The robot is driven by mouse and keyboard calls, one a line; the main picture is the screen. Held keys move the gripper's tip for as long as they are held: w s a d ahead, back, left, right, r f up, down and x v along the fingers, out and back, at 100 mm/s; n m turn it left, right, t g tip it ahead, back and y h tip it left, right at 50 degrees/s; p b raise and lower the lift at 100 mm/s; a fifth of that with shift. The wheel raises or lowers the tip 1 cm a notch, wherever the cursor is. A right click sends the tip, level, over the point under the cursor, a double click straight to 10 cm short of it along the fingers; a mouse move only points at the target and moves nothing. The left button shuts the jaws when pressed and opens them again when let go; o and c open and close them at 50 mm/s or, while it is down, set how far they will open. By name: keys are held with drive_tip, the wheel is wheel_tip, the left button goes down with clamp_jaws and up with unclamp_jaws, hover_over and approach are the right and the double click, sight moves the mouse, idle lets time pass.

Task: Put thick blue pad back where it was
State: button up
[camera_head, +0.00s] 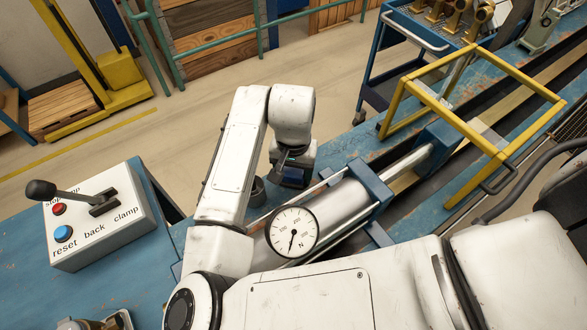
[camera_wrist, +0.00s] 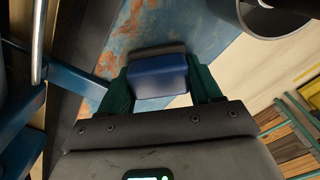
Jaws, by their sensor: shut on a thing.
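My gripper (camera_wrist: 161,86) shows in the wrist view with its two dark green fingers on either side of a thick blue pad (camera_wrist: 158,74). It is shut on the pad, which has a grey strip along its far edge. In the head view my gripper (camera_head: 291,160) hangs beside the testbench cylinder, at its back left, with dark blue below it. The fingers cannot be made out there. I cannot tell whether the pad touches the worn blue bench surface (camera_wrist: 135,33) behind it.
A dark grey cup (camera_head: 257,191) stands left of my gripper; a round open rim (camera_wrist: 278,14) shows at the wrist view's top right. The cylinder with gauge (camera_head: 292,232) and blue end plate (camera_head: 371,186) are close by.

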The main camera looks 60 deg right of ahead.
sight(294, 170)
drive_tip(key=shift+f, duration=0.15)
drive_tip(key=o, duration=1)
wheel_tip(294, 170, up, 12)
drive_tip(key=shift+r+b, duration=0.2)
drive_tip(key=shift+b, duration=0.15)
